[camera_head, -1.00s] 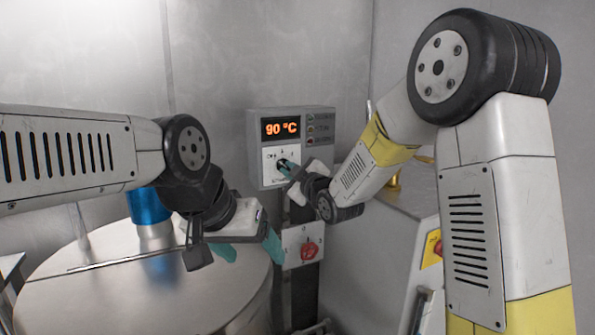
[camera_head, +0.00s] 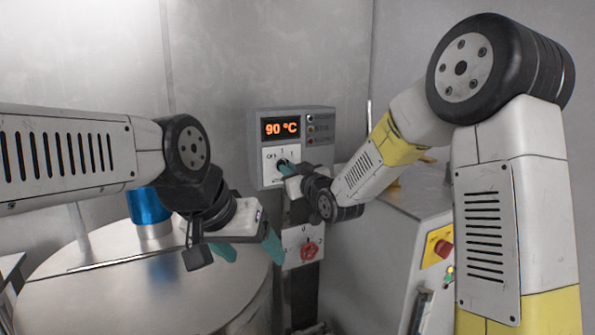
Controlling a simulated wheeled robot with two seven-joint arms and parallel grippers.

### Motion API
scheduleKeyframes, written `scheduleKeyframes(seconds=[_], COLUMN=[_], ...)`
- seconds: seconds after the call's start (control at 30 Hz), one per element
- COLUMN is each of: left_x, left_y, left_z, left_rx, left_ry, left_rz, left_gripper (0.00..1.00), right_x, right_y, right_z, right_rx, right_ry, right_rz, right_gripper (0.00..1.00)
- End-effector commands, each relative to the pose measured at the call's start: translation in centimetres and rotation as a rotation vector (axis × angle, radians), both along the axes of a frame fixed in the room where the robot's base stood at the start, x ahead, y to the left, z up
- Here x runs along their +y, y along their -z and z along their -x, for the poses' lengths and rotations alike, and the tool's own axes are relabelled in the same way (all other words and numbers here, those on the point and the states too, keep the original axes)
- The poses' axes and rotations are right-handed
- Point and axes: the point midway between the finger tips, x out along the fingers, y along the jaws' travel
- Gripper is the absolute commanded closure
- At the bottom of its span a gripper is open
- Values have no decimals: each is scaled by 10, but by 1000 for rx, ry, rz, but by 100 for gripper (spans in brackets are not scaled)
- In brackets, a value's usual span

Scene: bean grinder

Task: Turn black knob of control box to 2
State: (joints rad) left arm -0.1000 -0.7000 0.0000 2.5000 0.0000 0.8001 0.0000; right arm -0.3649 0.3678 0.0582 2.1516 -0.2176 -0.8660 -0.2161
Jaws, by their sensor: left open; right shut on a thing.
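The grey control box (camera_head: 257,130) is on the back wall, its display reading 90 °C in orange. Its white dial plate (camera_head: 270,156) with printed marks is below the display. The black knob sits on that plate and is mostly hidden by my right gripper (camera_head: 284,168), whose teal fingertips are shut on it. I cannot read which mark the knob points to. My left gripper (camera_head: 249,250) has teal fingers, is open and empty, and hangs over the metal drum, lower and left of the box.
A white plate with a red knob (camera_head: 309,251) is below the control box. A large metal drum (camera_head: 140,295) with a blue cylinder (camera_head: 149,207) fills the lower left. A grey machine (camera_head: 395,235) with a yellow panel and red button (camera_head: 443,248) stands at the right.

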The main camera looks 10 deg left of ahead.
Motion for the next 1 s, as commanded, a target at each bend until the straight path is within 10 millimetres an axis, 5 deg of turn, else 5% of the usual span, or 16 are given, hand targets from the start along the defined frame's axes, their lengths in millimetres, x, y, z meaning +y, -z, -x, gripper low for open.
scheduleKeyframes(seconds=[1.0], left_x=[0], left_y=[0], left_z=[0], left_rx=[0], left_ry=[0], left_rz=[0], left_gripper=[27], right_x=[-1], right_y=[1], right_z=[0], right_rx=[490], right_ry=[2], right_rz=[-725], right_gripper=[100])
